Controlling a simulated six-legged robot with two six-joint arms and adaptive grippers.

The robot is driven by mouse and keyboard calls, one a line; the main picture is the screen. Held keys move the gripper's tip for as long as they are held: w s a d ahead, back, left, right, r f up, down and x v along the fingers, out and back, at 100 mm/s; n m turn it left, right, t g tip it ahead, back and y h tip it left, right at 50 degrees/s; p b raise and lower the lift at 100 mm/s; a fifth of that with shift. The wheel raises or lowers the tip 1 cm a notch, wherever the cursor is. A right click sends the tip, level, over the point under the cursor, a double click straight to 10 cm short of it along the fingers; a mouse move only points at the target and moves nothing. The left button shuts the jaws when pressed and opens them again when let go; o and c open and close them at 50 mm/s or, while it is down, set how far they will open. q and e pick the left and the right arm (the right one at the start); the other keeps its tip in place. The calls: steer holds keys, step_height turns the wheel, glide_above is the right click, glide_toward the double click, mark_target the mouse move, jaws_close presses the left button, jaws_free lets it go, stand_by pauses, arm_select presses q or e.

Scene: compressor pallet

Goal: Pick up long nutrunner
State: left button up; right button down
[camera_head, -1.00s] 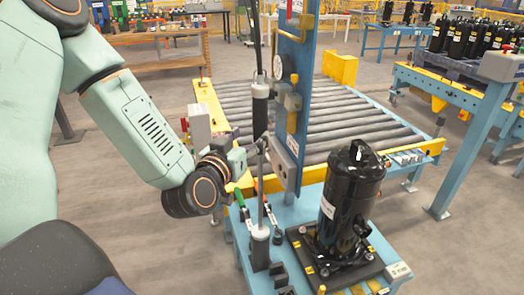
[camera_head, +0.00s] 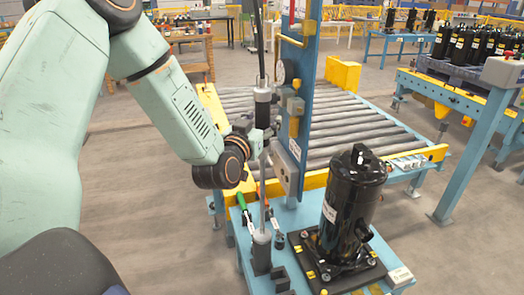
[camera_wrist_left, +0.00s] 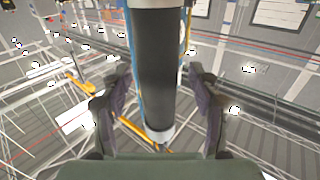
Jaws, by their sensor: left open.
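The long nutrunner (camera_head: 262,108) hangs upright, with a black body, pale collars and a thin rod below it. The rod runs down to a grey cylindrical piece (camera_head: 262,238) at the blue bench. My left gripper (camera_head: 264,130) is at the nutrunner's body, its fingers partly hidden in the head view. In the left wrist view, the black nutrunner body (camera_wrist_left: 157,70) stands between my two open fingers, with visible gaps on both sides. Whether it is fully inside the jaws is unclear. My right gripper is out of view.
A blue post (camera_head: 303,110) with a gauge stands just right of the nutrunner. A black compressor (camera_head: 350,205) stands on a dark base on the blue bench (camera_head: 240,255). A roller conveyor (camera_head: 345,125) lies behind. Green-handled tools (camera_head: 245,210) stand left of the rod.

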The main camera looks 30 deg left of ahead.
arm_select(q)
steer(key=shift+w+a+f, duration=0.15)
steer(key=shift+d, duration=0.4)
steer(key=c, duration=0.3)
steer(key=shift+a, duration=0.3)
steer(key=c, duration=0.7)
steer(key=shift+d, duration=0.2)
jaws_close()
steer(key=shift+a, duration=0.15)
steer(key=shift+r, duration=0.2)
